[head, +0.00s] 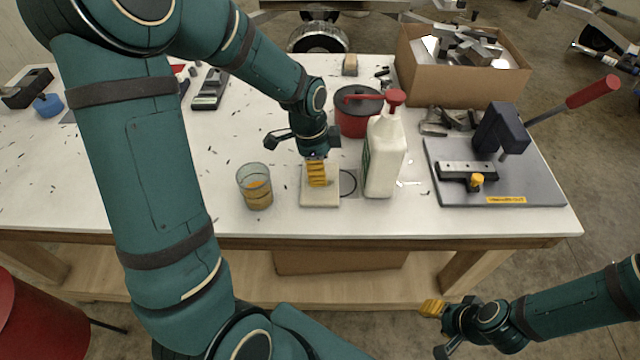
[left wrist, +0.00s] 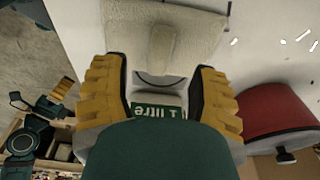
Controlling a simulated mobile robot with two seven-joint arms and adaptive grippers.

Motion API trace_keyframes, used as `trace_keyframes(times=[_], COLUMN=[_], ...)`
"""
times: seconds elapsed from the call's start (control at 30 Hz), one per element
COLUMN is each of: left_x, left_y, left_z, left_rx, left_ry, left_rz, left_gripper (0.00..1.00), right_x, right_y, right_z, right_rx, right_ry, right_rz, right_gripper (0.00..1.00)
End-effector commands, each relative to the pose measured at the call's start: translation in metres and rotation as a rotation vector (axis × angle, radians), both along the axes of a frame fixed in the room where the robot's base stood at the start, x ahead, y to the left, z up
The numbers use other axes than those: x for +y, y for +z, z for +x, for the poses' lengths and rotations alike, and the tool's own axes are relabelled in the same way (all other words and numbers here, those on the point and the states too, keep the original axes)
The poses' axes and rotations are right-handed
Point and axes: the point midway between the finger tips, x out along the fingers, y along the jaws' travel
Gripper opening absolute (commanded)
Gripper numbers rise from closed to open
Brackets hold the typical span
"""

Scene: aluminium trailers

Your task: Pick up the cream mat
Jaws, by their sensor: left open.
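The cream mat (head: 318,199) lies flat near the front edge of the white table, between a glass and a white jug. It also shows at the top of the left wrist view (left wrist: 204,32), with a raised cream strip standing out from its middle. My left gripper (head: 317,183) points down over the mat and hides part of it. In the left wrist view its yellow fingers (left wrist: 163,78) are apart, with the end of the raised strip in line with the gap and nothing held. My right gripper (head: 434,310) is off the table at lower right; its jaws are unclear.
A glass of amber liquid (head: 255,190) stands left of the mat. The white jug (head: 384,160) stands close on the right, with a red pot (head: 352,120) behind. A grey board with a clamp (head: 530,185) and a cardboard box (head: 455,88) are further right.

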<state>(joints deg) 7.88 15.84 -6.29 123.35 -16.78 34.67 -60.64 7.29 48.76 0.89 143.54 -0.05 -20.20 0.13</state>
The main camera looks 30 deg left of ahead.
Motion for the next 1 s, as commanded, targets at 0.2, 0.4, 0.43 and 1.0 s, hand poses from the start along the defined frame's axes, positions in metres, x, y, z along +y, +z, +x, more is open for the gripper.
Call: trace_keyframes(times=[0.2,0.4,0.43,1.0], left_x=[-0.002,-0.002,-0.002,-0.002], left_y=[-0.033,-0.037,-0.037,-0.037], left_z=[-0.001,0.0,0.0,0.0], left_rx=[0.003,-0.001,-0.001,0.0], left_ry=[-0.001,-0.001,-0.001,-0.001], left_rz=[0.0,0.001,0.001,0.001], left_gripper=[0.6,0.6,0.6,0.0], right_x=[0.0,0.0,0.0,0.0], right_y=[-0.012,-0.012,-0.012,-0.012], right_z=[0.002,0.003,0.003,0.002], right_rx=[-0.005,-0.006,-0.006,-0.006], right_ry=[-0.001,-0.001,-0.001,-0.001], right_rz=[-0.001,-0.001,-0.001,-0.001], right_gripper=[0.47,0.47,0.47,0.47])
